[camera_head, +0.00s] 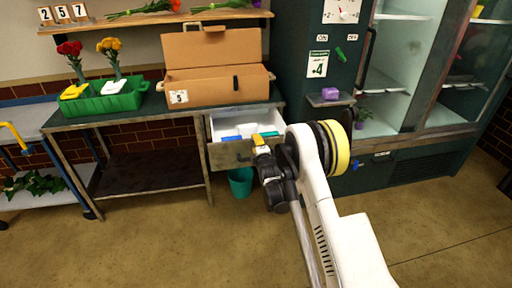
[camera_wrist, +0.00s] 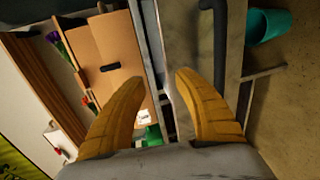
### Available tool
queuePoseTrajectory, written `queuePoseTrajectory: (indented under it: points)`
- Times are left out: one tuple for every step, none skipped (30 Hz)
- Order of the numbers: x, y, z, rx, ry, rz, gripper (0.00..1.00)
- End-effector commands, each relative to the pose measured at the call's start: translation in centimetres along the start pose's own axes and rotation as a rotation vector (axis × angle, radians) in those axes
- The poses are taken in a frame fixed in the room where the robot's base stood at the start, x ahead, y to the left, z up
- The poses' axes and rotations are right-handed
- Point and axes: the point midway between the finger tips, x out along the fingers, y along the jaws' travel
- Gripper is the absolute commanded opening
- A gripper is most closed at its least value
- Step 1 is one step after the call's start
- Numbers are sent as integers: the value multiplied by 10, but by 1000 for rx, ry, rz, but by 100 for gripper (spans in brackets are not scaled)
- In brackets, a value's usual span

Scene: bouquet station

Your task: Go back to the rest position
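My gripper (camera_head: 260,144) is in front of the open drawer (camera_head: 231,150) of the bench in the head view. In the wrist view the two yellow fingers of my gripper (camera_wrist: 158,92) stand wide apart, with nothing between them. The white drawer holds a blue item (camera_head: 232,138) and a teal item (camera_head: 268,134); part of its inside is hidden by my arm. The wrist view is turned sideways and shows the cardboard box (camera_wrist: 118,65) and the drawer edge beyond the fingers.
A cardboard box (camera_head: 215,88) and a green tray (camera_head: 110,102) with flower vases stand on the bench (camera_head: 140,120). A teal bucket (camera_head: 240,182) is on the floor below the drawer. A glass-door fridge (camera_head: 400,70) stands at right. A blue-framed cart (camera_head: 30,125) is at left. The front floor is clear.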

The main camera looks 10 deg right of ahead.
Motion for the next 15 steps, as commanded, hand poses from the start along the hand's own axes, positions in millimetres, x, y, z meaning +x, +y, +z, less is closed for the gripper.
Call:
queuePoseTrajectory:
  points:
    - [0,0,0,0,0,0,38]
    - [0,0,0,0,0,0,38]
    - [0,0,0,1,0,-1,38]
    - [0,1,0,3,0,-2,38]
    - [-1,4,0,8,0,-5,38]
    - [-3,9,0,21,-1,-10,38]
    - [-5,15,0,35,-1,-17,38]
    - [-8,22,1,53,-2,-26,38]
    - [-14,33,1,84,-3,-41,38]
    - [-19,44,1,112,-5,-54,38]
    - [-25,54,2,144,-8,-69,38]
    - [-35,69,2,189,-12,-91,38]
    - [-44,81,2,226,-17,-108,38]
    - [-53,91,3,264,-22,-126,38]
    - [-67,105,3,314,-29,-149,38]
